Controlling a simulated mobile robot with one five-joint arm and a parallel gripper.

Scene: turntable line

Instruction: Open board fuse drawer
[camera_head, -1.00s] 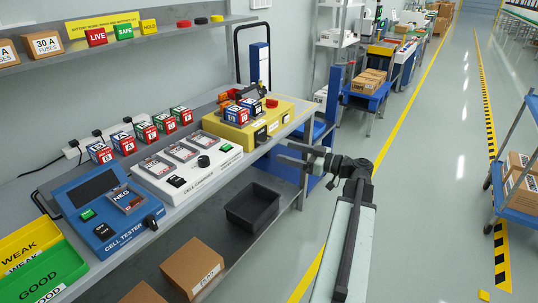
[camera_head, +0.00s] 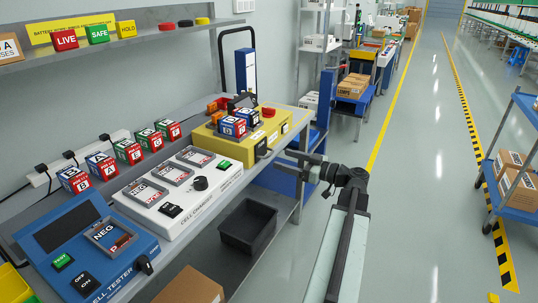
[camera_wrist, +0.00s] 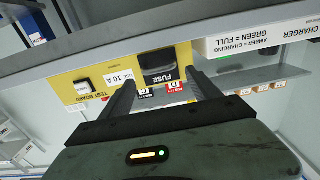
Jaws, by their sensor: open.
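The yellow test board (camera_head: 213,142) sits at the far end of the bench and carries blue-and-white cells on top. Its fuse drawer (camera_head: 261,148) has a black front on the board's bench-edge face and appears shut. In the wrist view, which is upside down, the fuse drawer (camera_wrist: 158,66) stands beyond the fingertips, with "FUSE" below its black pull. My gripper (camera_head: 283,161) is open and empty, in front of the board and beyond the bench edge. In the wrist view my gripper (camera_wrist: 166,88) has its two fingers apart, roughly lined up with the drawer and not visibly touching it.
A white cell charger (camera_head: 178,225) and a blue cell tester (camera_head: 50,275) stand nearer on the bench. Several cells line the back. A dark bin (camera_head: 248,222) lies on the lower shelf. The aisle floor (camera_head: 420,180) on the right is clear, with a blue cart (camera_head: 508,193) beyond.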

